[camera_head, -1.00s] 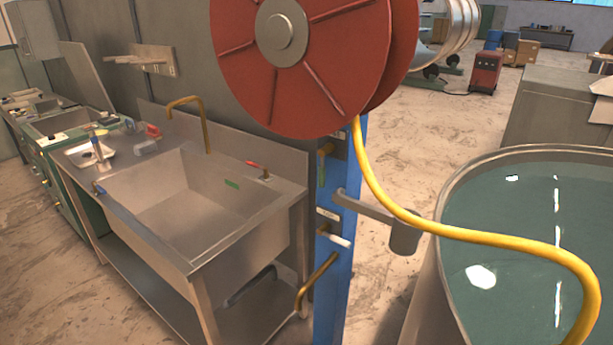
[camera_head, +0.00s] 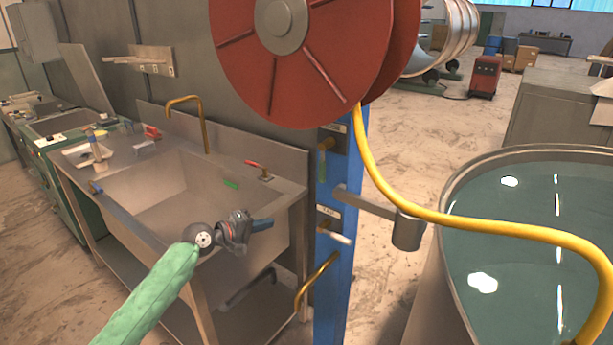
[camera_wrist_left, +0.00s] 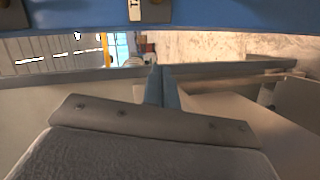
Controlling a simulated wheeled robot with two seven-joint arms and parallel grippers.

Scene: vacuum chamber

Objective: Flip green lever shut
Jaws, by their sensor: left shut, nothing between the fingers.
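The green lever (camera_head: 322,166) hangs roughly straight down from a brass valve (camera_head: 334,144) on the blue post (camera_head: 333,285), below the red hose reel. A white lever (camera_head: 333,237) sits lower on the same post and points out to the right. My left gripper (camera_head: 268,223) is in front of the sink, left of the post and lower than the green lever, apart from both. Its fingers are shut and empty, pointing right. In the left wrist view the shut fingers (camera_wrist_left: 162,88) point towards the blue post (camera_wrist_left: 220,14); the green lever cannot be made out there. My right gripper is not in view.
The red reel (camera_head: 300,60) overhangs the post, and its yellow hose (camera_head: 450,228) runs right across a water-filled tank (camera_head: 455,175). A grey bracket arm (camera_head: 365,203) sticks out from the post. The steel sink (camera_head: 245,250) stands close at left, with a brass pipe (camera_head: 318,280) beside it.

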